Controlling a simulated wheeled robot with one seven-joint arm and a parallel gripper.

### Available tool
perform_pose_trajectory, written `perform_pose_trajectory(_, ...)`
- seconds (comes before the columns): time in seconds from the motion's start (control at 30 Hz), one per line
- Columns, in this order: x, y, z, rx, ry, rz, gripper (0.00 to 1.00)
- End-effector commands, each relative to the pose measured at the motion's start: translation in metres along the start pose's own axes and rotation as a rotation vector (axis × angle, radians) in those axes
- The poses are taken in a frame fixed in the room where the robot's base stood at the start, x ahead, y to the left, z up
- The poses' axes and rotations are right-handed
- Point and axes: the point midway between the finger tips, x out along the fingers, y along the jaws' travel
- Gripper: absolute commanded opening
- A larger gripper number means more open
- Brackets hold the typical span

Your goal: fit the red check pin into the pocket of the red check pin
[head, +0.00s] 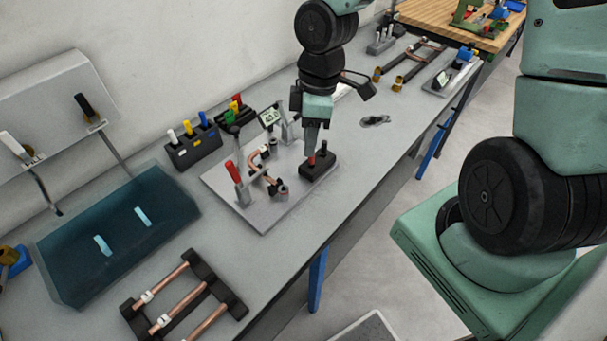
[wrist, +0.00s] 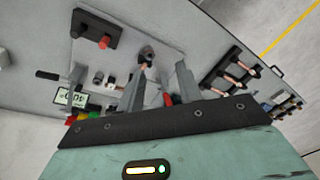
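The red check pin (head: 311,160) stands in a black block (head: 318,168) on the right end of the grey fixture plate, beside a taller black pin (head: 324,147). Only its short red top shows; how deep it sits I cannot tell. It also shows in the wrist view (wrist: 105,42), in the black block (wrist: 96,29). My gripper (head: 311,150) points down close above the block in the head view. In the wrist view my gripper's two grey fingers (wrist: 162,70) are apart with nothing held between them. The pocket under the red pin is hidden.
Two racks with coloured pins (head: 195,150) stand behind. A blue-green tray (head: 75,260) and a tube rack (head: 195,265) lie to the left.

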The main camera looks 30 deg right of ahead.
Motion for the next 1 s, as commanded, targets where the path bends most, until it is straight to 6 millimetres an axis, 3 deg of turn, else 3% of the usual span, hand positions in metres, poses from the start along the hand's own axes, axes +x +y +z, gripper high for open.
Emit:
perform_pose_trajectory(0.03,-0.007,-0.020,-0.009,0.015,-0.031,0.018,0.35)
perform_pose_trajectory(0.2,-0.027,-0.081,-0.025,0.133,-0.085,0.064,0.35)
perform_pose_trajectory(0.4,-0.050,-0.150,-0.030,0.271,-0.076,0.100,0.35)
perform_pose_trajectory(0.5,-0.058,-0.175,-0.029,0.324,-0.060,0.100,0.35)
perform_pose_trajectory(0.7,-0.065,-0.198,-0.026,0.377,-0.044,0.092,0.35)
perform_pose_trajectory(1.0,-0.065,-0.199,-0.026,0.382,-0.044,0.090,0.35)
